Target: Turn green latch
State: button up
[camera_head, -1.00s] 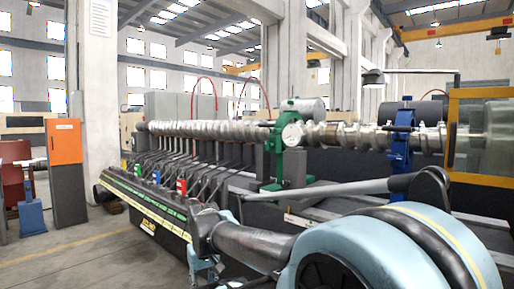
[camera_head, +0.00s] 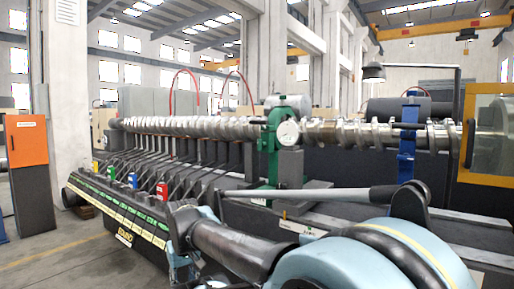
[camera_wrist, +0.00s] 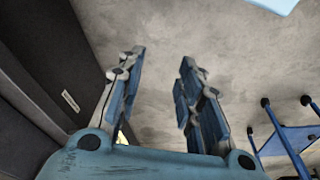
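A green upright bracket (camera_head: 270,145) with a round pale disc on its right side stands around the long metal shaft (camera_head: 205,127) in the head view. I cannot clearly make out a latch on it. A small green item (camera_head: 111,172) also sits on the long dark console (camera_head: 125,207) at left, between a yellow one and a blue one. My gripper (camera_wrist: 158,82) shows in the wrist view with its two blue fingers apart and nothing between them. Bare floor lies beyond the fingers. In the head view the gripper is mostly hidden behind my arm, low and in front of the machine.
A blue bracket (camera_head: 407,140) stands farther right along the shaft. An orange and grey cabinet (camera_head: 27,140) stands at left, by a white pillar (camera_head: 70,100). The wrist view shows a dark panel (camera_wrist: 35,85) at left and blue legs (camera_wrist: 290,140) at right. Floor at lower left is clear.

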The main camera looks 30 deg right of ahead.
jog(key=w+d+r+n+t+h, duration=0.1)
jog(key=w+d+r+n+h, duration=0.45)
jog(key=d, duration=0.45)
jog(key=n+t+h, duration=0.4)
jog(key=n+h, duration=0.7)
jog(key=n, duration=0.6)
send_near(258, 144)
jog(key=x, duration=1.1)
jog(key=shift+w, duration=0.1)
grip_shut()
